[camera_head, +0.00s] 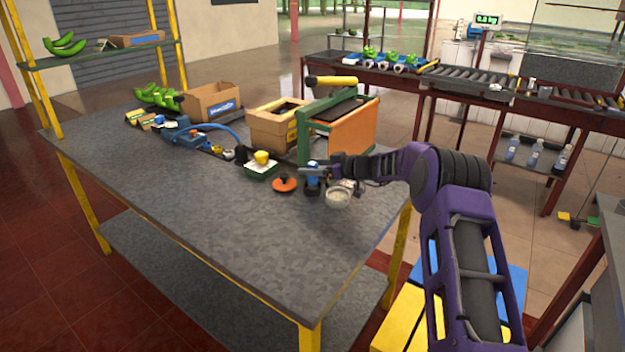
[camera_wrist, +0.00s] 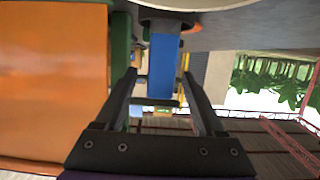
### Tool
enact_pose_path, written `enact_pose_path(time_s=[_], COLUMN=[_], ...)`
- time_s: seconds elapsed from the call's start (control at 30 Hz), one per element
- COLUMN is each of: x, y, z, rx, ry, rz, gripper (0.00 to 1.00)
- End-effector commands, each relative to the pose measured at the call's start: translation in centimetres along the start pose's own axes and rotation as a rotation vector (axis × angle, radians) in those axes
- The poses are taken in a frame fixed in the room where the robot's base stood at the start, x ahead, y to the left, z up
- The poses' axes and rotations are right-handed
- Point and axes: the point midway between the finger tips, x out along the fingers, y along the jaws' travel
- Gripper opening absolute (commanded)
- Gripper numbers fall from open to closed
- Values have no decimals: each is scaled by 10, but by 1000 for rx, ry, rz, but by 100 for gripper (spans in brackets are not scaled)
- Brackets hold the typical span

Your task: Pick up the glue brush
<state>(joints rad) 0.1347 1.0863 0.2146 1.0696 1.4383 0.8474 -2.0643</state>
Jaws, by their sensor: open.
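A blue upright piece with a dark end, which looks like the glue brush (camera_wrist: 163,68), stands between my gripper's fingers (camera_wrist: 158,76) in the wrist view. In the head view the blue piece (camera_head: 313,184) shows under my gripper (camera_head: 310,169), near the table's right end. My gripper is open, with one finger on each side of the blue piece. I cannot tell whether either finger touches it. Its lower end is partly hidden, and bristles are not visible.
A pale round bowl (camera_head: 338,199) and an orange-red disc (camera_head: 285,185) are close beside the gripper. The orange-sided green machine (camera_head: 345,128) stands just behind. A green tray (camera_head: 262,171) is to the left. The table's front (camera_head: 230,225) is clear.

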Motion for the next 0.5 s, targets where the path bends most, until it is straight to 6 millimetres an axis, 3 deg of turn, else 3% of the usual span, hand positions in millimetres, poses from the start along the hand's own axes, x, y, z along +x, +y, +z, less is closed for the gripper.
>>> enact_pose_path(time_s=[0.1,0.4,0.5], x=[0,0,0], y=[0,0,0], z=[0,0,0], rx=[0,0,0], ry=[0,0,0], rz=[0,0,0], gripper=[68,14,0])
